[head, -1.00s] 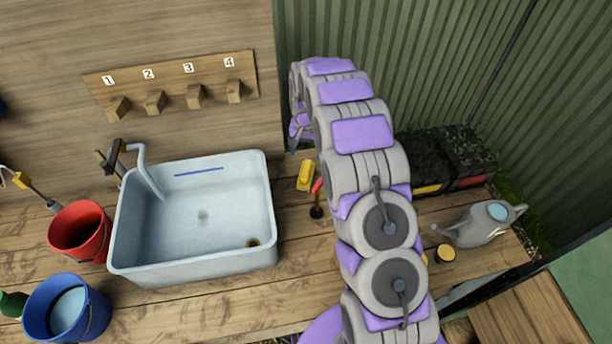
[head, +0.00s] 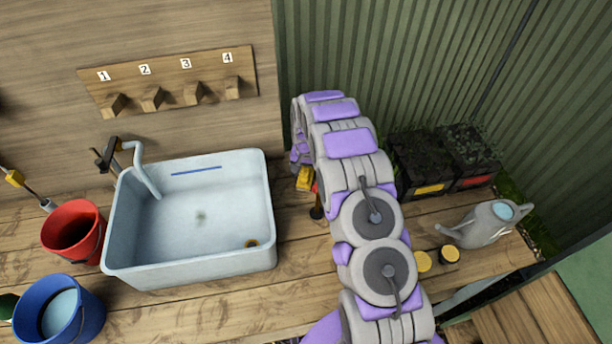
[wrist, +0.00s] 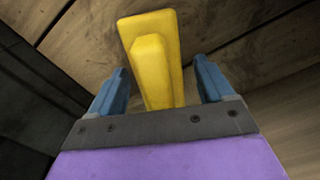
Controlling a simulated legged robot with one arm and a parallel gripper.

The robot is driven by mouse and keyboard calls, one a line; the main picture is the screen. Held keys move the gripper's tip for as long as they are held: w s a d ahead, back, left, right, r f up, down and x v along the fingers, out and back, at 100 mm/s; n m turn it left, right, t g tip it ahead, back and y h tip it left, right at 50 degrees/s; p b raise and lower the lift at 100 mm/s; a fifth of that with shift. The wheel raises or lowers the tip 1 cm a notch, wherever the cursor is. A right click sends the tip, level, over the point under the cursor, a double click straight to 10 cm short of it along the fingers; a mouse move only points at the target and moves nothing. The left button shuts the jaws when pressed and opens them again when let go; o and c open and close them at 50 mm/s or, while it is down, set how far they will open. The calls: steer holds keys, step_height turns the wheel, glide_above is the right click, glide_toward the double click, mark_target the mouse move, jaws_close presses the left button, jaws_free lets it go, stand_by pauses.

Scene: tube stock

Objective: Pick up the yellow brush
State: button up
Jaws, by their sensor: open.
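The yellow brush (head: 304,181) lies on the wooden bench just right of the sink, partly hidden by my arm in the head view. In the wrist view the yellow brush (wrist: 158,58) shows as a yellow block with a raised narrower part. My gripper (wrist: 161,78) is open, with one blue finger on each side of the brush and gaps between them. Part of my gripper (head: 299,156) shows in the head view, directly above the brush.
A dark-based tool with a red part (head: 317,210) stands close to the brush. The pale sink (head: 200,215) is to the left, with red (head: 73,232) and blue (head: 60,307) buckets beyond.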

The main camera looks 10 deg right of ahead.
steer(key=c, duration=1.3)
step_height(320, 180, up, 10)
steer(key=shift+r+p, duration=0.1)
steer(key=shift+p, duration=0.85)
steer(key=o, duration=0.7)
steer(key=c, duration=0.4)
steer(key=shift+c, duration=0.2)
